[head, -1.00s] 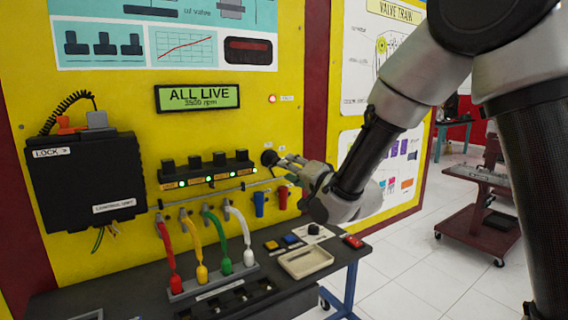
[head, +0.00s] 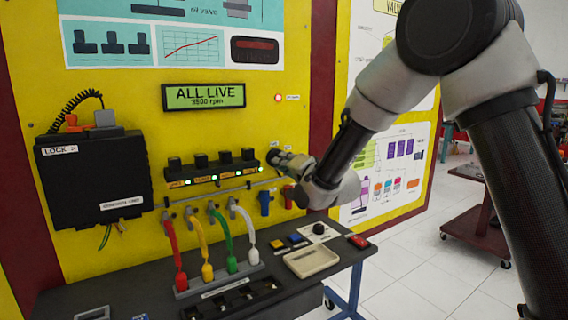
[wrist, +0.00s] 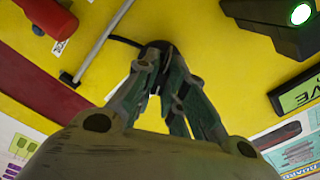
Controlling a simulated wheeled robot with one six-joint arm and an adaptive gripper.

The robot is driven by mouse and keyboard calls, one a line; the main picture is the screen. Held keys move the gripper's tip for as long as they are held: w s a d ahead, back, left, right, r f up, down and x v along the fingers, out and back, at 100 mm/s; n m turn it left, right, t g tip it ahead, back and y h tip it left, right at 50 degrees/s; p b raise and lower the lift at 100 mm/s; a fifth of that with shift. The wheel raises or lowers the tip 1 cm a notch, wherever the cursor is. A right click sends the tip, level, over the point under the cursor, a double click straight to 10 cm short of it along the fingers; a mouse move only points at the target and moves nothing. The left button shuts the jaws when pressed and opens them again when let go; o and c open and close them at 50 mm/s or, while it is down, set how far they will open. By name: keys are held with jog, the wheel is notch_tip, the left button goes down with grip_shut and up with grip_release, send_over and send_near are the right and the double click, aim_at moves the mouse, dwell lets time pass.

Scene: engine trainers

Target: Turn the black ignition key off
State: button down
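The black ignition key (wrist: 157,48) is in the wrist view, on the yellow panel between my fingertips, which hide most of it. In the head view my gripper (head: 277,158) covers the key's place, right of the row of black coils (head: 212,165). My gripper (wrist: 165,75) has its two fingers drawn close together, one on each side of the key, and looks shut on it. The key's turn angle cannot be made out. The display (head: 203,96) reads ALL LIVE with an rpm figure, and green lights glow on the coil row.
A blue connector (head: 265,202) and a red connector (head: 288,196) hang just below my gripper. A metal rail (wrist: 104,40) runs close by. The bench (head: 110,290) holds coloured plug leads, a cream tray (head: 311,261) and several buttons. A red cart (head: 478,225) stands at the right.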

jog(key=shift+n, duration=0.3)
jog(key=n, duration=1.1)
jog(key=shift+f, duration=0.1)
jog(key=shift+n, duration=0.3)
dwell(0.4)
jog(key=c, duration=1.5)
grip_release()
jog(key=shift+s+d, duration=0.1)
